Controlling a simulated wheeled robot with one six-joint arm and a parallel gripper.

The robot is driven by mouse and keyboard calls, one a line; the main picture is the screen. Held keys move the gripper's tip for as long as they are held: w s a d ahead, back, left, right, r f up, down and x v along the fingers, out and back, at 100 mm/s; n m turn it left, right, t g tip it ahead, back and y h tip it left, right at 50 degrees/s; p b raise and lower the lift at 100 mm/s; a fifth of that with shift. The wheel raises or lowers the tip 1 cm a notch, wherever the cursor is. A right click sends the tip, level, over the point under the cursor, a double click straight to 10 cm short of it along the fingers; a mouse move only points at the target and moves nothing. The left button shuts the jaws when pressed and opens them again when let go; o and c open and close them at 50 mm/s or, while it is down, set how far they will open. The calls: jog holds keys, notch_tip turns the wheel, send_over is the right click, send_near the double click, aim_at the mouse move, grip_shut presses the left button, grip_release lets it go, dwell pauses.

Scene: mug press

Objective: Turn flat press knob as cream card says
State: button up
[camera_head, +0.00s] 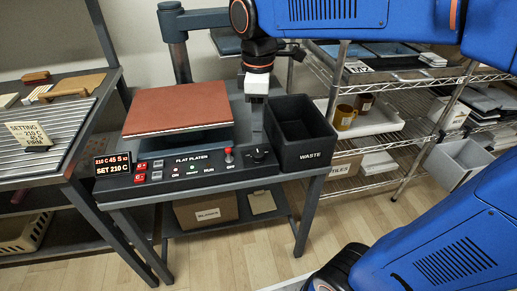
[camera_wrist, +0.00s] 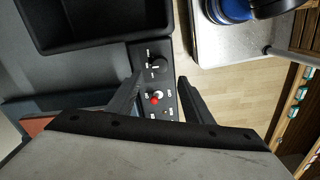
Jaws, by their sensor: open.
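The flat press has a red-brown top (camera_head: 178,108) and a black front panel marked "FLAT PLATEN". Its round black knob (camera_head: 258,153) is at the panel's right end and also shows in the wrist view (camera_wrist: 159,65). The display (camera_head: 112,164) shows "210 C 45 S" with an unclear ending, above "SET 210 C". My gripper (camera_head: 256,97) is open and empty above the panel; its fingers (camera_wrist: 160,78) straddle the knob's line of sight, apart from it.
A red-tipped switch (camera_head: 229,155) stands just left of the knob and shows between my fingers in the wrist view (camera_wrist: 155,98). The black waste bin (camera_head: 318,155) stands close on the knob's right. Wire shelves with brown mugs (camera_head: 344,118) stand farther right.

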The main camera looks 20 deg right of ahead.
aim_at(258, 153)
notch_tip(258, 153, down, 9)
jog(key=shift+r, duration=0.1)
dwell(0.3)
jog(key=c, duration=1.1)
